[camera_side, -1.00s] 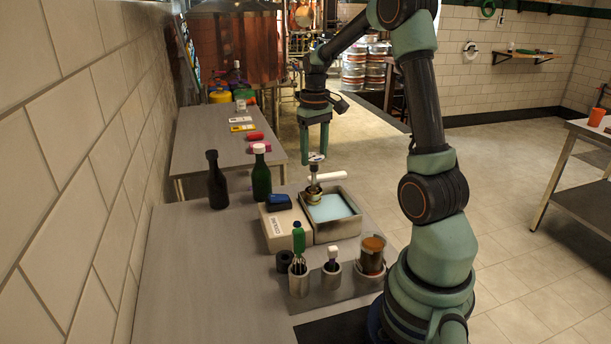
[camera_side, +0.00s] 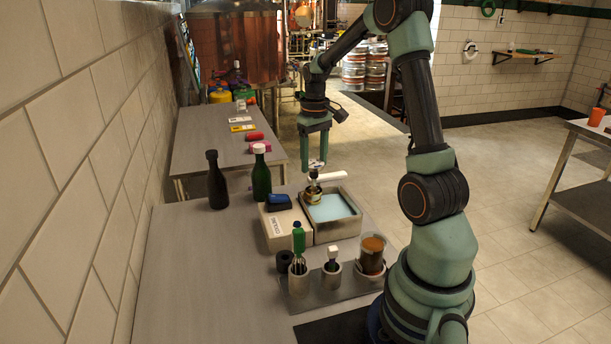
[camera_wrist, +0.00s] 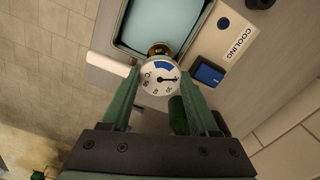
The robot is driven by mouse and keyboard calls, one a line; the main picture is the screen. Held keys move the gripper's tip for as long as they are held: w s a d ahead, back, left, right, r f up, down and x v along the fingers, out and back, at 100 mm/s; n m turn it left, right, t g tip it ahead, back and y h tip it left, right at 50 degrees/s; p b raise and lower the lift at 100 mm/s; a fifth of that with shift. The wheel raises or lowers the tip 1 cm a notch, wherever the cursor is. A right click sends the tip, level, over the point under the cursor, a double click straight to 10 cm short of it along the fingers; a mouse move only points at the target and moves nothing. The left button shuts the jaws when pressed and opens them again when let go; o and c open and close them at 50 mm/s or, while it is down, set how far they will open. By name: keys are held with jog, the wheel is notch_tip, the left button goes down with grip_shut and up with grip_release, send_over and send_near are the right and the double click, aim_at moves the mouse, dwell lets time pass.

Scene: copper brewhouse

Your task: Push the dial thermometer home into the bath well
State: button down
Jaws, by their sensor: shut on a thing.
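The dial thermometer (camera_wrist: 161,82) has a round white face with a dark pointer and a blue patch. It shows in the side view (camera_side: 316,166) upright above the brass bath well (camera_side: 313,197), at the back left corner of the bath (camera_side: 335,236) of pale blue liquid. My gripper (camera_side: 317,160) points down and is shut on the thermometer at its dial. The stem's lower part is hidden at the well, so I cannot tell its depth.
A beige COOLING box (camera_side: 287,228) with a blue block (camera_side: 278,201) adjoins the bath on the left. A white bar (camera_side: 330,176) lies at its back edge. Green (camera_side: 261,175) and dark (camera_side: 216,182) bottles stand left; a rack of cups (camera_side: 331,275) stands in front.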

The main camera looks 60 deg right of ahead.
jog(key=shift+f, duration=0.85)
jog(key=shift+c, duration=0.3)
grip_release()
jog(key=shift+r, duration=2.55)
notch_tip(320, 180, up, 12)
jog(key=s+a+f+n+t, duration=0.2)
jog(key=a, duration=1.1)
jog(key=s+a+f+n+t, duration=0.2)
jog(key=a+f+t, duration=0.1)
jog(key=a, duration=1)
jog(key=shift+s+n+t, duration=0.3)
jog(key=shift+s+n, duration=0.05)
jog(key=shift+n, duration=0.05)
